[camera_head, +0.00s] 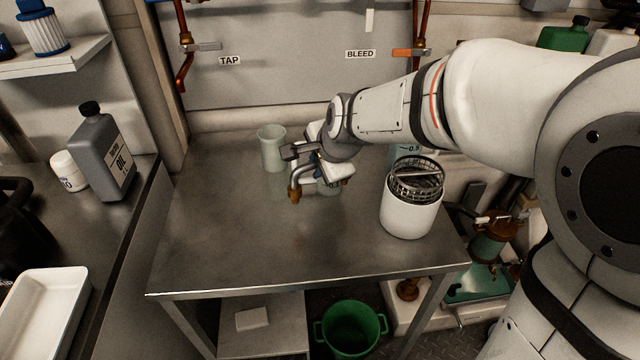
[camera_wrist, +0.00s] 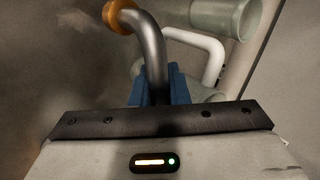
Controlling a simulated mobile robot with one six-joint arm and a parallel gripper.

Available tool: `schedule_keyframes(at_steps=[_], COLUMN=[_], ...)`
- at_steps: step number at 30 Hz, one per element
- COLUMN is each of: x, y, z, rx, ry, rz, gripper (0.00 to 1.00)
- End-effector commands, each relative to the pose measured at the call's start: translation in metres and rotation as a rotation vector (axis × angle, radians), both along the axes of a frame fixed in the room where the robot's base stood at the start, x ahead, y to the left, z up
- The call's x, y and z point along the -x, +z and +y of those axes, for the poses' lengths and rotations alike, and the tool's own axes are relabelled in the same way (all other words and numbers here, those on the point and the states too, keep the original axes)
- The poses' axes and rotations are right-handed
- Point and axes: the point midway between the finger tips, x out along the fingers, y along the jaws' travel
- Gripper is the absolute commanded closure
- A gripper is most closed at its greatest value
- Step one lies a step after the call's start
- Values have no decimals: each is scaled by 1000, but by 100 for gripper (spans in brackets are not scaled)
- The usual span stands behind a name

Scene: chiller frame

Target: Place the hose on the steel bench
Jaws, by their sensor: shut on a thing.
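The hose (camera_head: 295,180) is a short bent grey tube with a brass-orange end. My gripper (camera_head: 312,158) is shut on it over the middle of the steel bench (camera_head: 240,235). In the wrist view the hose (camera_wrist: 151,45) rises from between the blue fingertips (camera_wrist: 165,85) and curves left to its orange collar. In the head view the orange end points down close to the bench top; I cannot tell whether it touches. The hose's other end is hidden by the gripper.
A translucent cup (camera_head: 272,150) stands behind and left of my gripper. A marked jug (camera_head: 331,187) is partly hidden just behind it. A white canister with a wire basket (camera_head: 410,212) stands to the right. The bench's front and left are clear. A green bucket (camera_head: 350,328) is below.

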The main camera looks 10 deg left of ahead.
Motion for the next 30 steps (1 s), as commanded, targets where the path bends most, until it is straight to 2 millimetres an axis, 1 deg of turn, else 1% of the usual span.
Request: schedule_keyframes(at_steps=[1, 5, 7, 12, 13, 24, 25, 30], x=[-1, 0, 0, 0, 0, -1, -1, -1], y=[-5, -12, -20, -48, -51, -55, -56, -55], z=[0, 0, 0, -1, -1, -1, -1, -1], rx=[-1, 1, 0, 1, 1, 0, 0, 0], ry=[0, 0, -1, -1, -1, -2, -2, -2], rz=[-1, -2, 0, 1, 0, -2, -1, -1], gripper=[100, 100, 100, 100, 100, 100, 84, 70])
